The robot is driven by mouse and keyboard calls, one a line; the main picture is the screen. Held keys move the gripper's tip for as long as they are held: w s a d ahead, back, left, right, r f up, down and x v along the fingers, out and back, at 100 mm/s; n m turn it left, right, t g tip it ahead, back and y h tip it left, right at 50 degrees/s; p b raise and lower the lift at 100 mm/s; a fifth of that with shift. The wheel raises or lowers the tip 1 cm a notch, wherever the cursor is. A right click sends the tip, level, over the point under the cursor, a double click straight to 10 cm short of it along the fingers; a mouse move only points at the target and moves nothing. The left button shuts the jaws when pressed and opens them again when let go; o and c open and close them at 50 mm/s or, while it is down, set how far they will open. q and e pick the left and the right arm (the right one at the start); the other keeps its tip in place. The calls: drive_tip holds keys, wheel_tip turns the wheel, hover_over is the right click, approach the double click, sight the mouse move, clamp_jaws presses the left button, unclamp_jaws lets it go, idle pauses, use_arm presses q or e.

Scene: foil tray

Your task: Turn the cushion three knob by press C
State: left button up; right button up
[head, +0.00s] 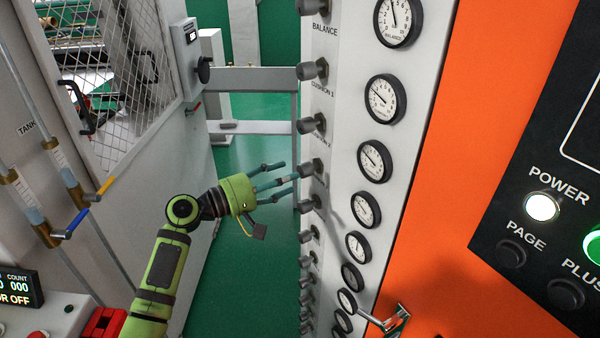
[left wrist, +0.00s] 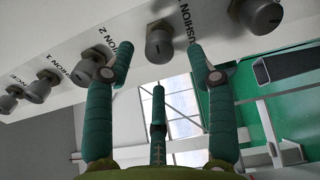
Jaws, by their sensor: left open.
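A column of grey knobs runs down the white panel on the right in the head view. I take the fourth knob from the top (head: 312,167) as the cushion three knob. In the left wrist view this knob (left wrist: 160,42) sits beside a label reading "USHION", its number hidden by a finger. My left gripper (head: 284,180) is open and empty, its fingers pointing at the panel close to this knob. In the left wrist view the open fingers (left wrist: 160,72) point toward the knob, which shows in the gap between the upper two. Contact is not visible. My right gripper is not in view.
The cushion 2 knob (left wrist: 90,68) and another knob (left wrist: 260,15) lie on either side. Round gauges (head: 366,210) line the panel. A metal handle (head: 395,320) sticks out low on the orange panel (head: 430,220). A mesh-doored cabinet stands left. Green floor (head: 240,250) lies between.

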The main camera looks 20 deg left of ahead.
use_arm(q)
drive_tip(key=v, duration=0.6)
idle(2.3)
wheel_tip(320, 180, down, 22)
drive_tip(key=a+n+g+y+b, duration=0.1)
drive_tip(key=a+g+y+b, duration=0.1)
drive_tip(key=y, duration=0.3)
drive_tip(key=s+f+m+g+y+b, duration=0.15)
drive_tip(key=s+f, duration=0.35)
drive_tip(key=f, duration=0.7)
drive_tip(key=s+f+m+g+y, duration=0.1)
drive_tip(key=s+f+g+y, duration=0.15)
drive_tip(key=s+f, duration=0.6)
drive_tip(key=s+d+f+m+g+y+b, duration=0.2)
drive_tip(key=s+f+m+g, duration=0.3)
drive_tip(key=s+f, duration=1.3)
drive_tip(key=s+d+f+m, duration=0.2)
drive_tip(key=s+f+m, duration=0.1)
drive_tip(key=s, duration=0.5)
drive_tip(key=s+d+f+m+g+b, duration=0.1)
drive_tip(key=s+f+m, duration=0.3)
drive_tip(key=s, duration=0.4)
drive_tip(key=shift+d+g+y, duration=0.3)
drive_tip(key=shift+d+y, duration=0.1)
drive_tip(key=shift+d, duration=0.15)
